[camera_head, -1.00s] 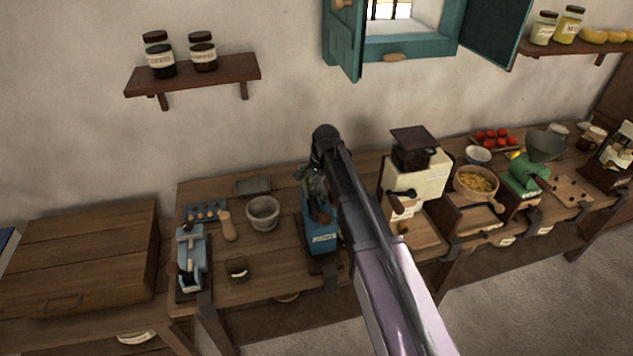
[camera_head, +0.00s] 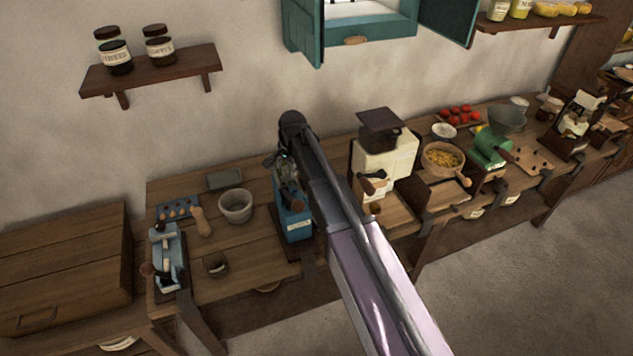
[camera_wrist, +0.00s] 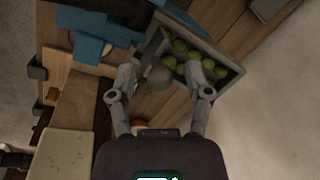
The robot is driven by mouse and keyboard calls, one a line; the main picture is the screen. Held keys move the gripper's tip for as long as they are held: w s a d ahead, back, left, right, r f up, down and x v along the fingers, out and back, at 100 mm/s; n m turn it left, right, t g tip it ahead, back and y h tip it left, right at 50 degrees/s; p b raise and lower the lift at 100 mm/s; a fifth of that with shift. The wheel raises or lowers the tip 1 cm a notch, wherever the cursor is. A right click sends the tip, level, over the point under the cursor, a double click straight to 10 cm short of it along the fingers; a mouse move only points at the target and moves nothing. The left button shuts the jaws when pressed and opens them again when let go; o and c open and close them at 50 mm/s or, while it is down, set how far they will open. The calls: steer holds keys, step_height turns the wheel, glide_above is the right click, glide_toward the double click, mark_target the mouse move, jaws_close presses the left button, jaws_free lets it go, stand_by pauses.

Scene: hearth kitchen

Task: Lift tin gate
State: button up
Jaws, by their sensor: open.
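A blue machine (camera_head: 297,226) with a pale label stands on the bench, partly hidden behind my arm in the head view. In the wrist view its blue parts (camera_wrist: 95,22) are at the upper left, beside a grey metal tray (camera_wrist: 228,82) holding several round green fruits (camera_wrist: 181,46). A small grey rounded piece (camera_wrist: 159,75) is at the tray's near-left end, between my fingers in the picture; I cannot tell whether it is the tin gate. My gripper (camera_wrist: 160,82) is open, with one finger on either side of that piece. Contact cannot be told.
A cream grinder (camera_head: 390,158) stands close to the right of my arm, with a bowl (camera_head: 443,160) and a green grinder (camera_head: 490,148) beyond. A grey mortar (camera_head: 236,208) and a light-blue device (camera_head: 168,255) stand left. Bare bench (camera_head: 240,245) lies between.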

steer(key=shift+f, duration=0.1)
steer(key=shift+f+b, duration=0.9)
steer(key=shift+b, duration=0.1)
step_height(320, 180, up, 14)
steer(key=s+d+p, duration=0.2)
steer(key=p, duration=1.2)
steer(key=s+d+f+n+b, duration=0.3)
steer(key=s+d+f+b, duration=0.2)
steer(key=s+d, duration=0.4)
steer(key=s+d+f+n+g+h+b, duration=0.1)
steer(key=s+d+f+n+b, duration=0.3)
steer(key=s+d, duration=0.6)
steer(key=shift+s+d+f+h+b, duration=0.3)
steer(key=shift+d+f+b, duration=0.25)
steer(key=shift+d, duration=0.3)
step_height(320, 180, down, 6)
steer(key=s+d+b, duration=0.1)
steer(key=b, duration=0.4)
steer(key=shift+s, duration=0.2)
